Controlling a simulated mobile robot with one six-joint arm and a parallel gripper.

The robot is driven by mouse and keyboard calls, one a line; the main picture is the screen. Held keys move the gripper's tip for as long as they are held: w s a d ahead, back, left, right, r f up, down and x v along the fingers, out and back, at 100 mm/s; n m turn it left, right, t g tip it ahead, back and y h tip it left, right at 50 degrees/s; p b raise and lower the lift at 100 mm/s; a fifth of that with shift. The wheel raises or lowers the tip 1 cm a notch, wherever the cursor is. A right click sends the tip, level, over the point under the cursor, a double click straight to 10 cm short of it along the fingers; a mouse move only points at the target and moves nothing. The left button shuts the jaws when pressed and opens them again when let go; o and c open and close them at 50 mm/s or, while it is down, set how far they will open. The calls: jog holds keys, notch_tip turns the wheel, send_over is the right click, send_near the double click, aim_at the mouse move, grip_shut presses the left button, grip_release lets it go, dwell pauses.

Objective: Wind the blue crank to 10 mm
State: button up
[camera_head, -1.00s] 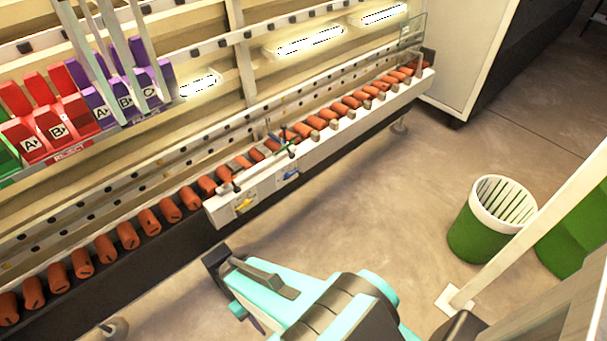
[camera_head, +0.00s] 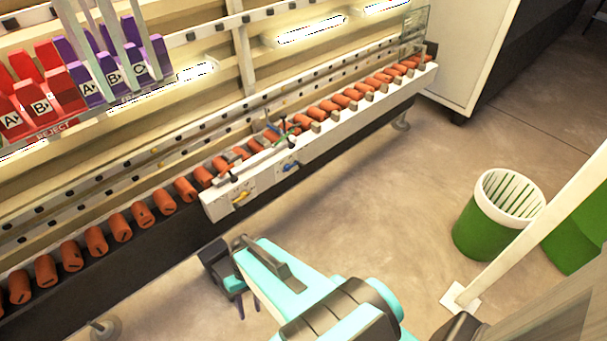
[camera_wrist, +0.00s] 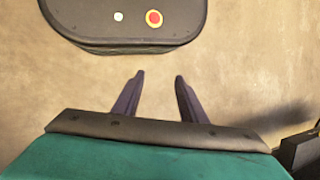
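My gripper (camera_head: 248,303) is below and to the left of the blue crank in the head view, apart from the rail and over the floor. In the wrist view the two dark purple fingers of my gripper (camera_wrist: 160,80) stand apart with only floor between them. The blue crank is not in the wrist view. Any scale or reading by the crank is too small to read.
Red bins (camera_head: 42,105) and purple bins (camera_head: 107,80) stand at upper left. A green bucket (camera_head: 482,235) stands on the right. The floor (camera_head: 385,190) between rail and bucket is clear.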

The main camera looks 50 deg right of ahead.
jog(key=w+d+f+m+t+y+b, duration=0.35)
jog(key=w+d+t+b, duration=0.35)
jog(key=w+b, duration=0.55)
jog(key=w+d+m+t+b, duration=0.1)
jog(key=w+d+t+b, duration=0.6)
jog(key=d, duration=0.8)
jog(key=m+t+h+b, duration=0.4)
jog(key=t+h+b, duration=0.4)
jog(key=b, duration=1)
send_near(304, 167)
jog(key=s, duration=0.3)
jog(key=shift+s+a+r, duration=0.15)
jog(key=shift+s+r, duration=0.05)
jog(key=shift+r, duration=0.05)
jog(key=w+b, duration=0.1)
jog(key=w, duration=0.3)
jog(key=w+b, duration=0.1)
jog(key=w, duration=0.4)
jog(key=w+d+b, duration=0.1)
jog(key=w, duration=0.3)
jog(key=shift+w, duration=0.4)
